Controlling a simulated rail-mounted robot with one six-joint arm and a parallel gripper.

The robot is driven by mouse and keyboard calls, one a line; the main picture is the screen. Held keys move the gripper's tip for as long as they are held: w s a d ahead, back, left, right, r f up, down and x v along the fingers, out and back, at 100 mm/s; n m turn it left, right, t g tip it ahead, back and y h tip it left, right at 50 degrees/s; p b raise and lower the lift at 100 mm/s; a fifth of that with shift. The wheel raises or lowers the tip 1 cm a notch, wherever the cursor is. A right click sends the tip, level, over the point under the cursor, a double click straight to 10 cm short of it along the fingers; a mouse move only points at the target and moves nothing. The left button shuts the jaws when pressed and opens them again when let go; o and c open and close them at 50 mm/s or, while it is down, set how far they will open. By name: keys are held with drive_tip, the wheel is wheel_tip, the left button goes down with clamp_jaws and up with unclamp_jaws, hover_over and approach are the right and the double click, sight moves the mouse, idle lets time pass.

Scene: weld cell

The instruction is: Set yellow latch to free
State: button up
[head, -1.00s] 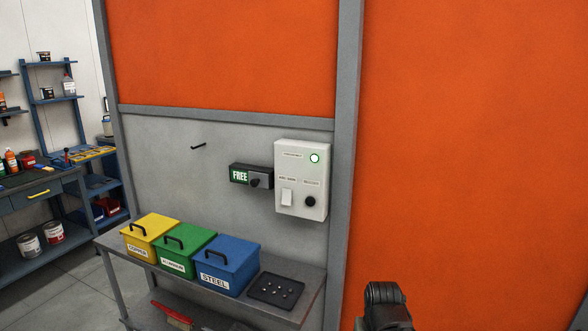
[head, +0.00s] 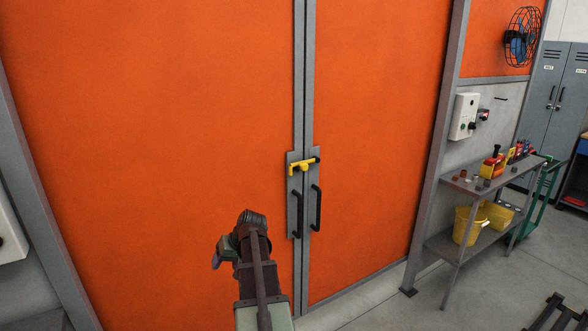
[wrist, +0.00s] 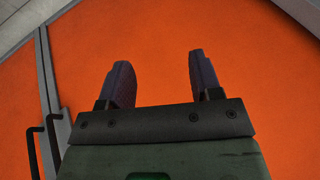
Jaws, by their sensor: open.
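The yellow latch (head: 303,166) is a short bar lying roughly level across the seam between two orange doors, above their black handles. One handle (head: 299,214) is on the left door and the other (head: 316,208) on the right door. My gripper (wrist: 157,75) is open and empty in the wrist view, with the orange door panel behind its fingers. In the head view my arm reaches up in front of the left door, with its end lower left of the latch and apart from it. The latch is not visible in the wrist view.
A white control box (head: 464,116) hangs on the wall to the right. Below it stands a grey bench (head: 470,188) with tools and small parts on top and yellow buckets (head: 468,225) on its lower shelf. The floor before the doors looks clear.

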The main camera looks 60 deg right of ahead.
drive_tip(key=s+d+r+t+h, duration=0.1)
drive_tip(key=s+d+r+t, duration=0.15)
drive_tip(key=d, duration=1.15)
drive_tip(key=n+t+h, duration=0.1)
drive_tip(key=t+h, duration=0.6)
drive_tip(key=h, duration=0.3)
approach(305, 167)
drive_tip(key=x, duration=1.1)
drive_tip(key=shift+d, duration=0.25)
drive_tip(key=shift+a, duration=0.1)
clamp_jaws()
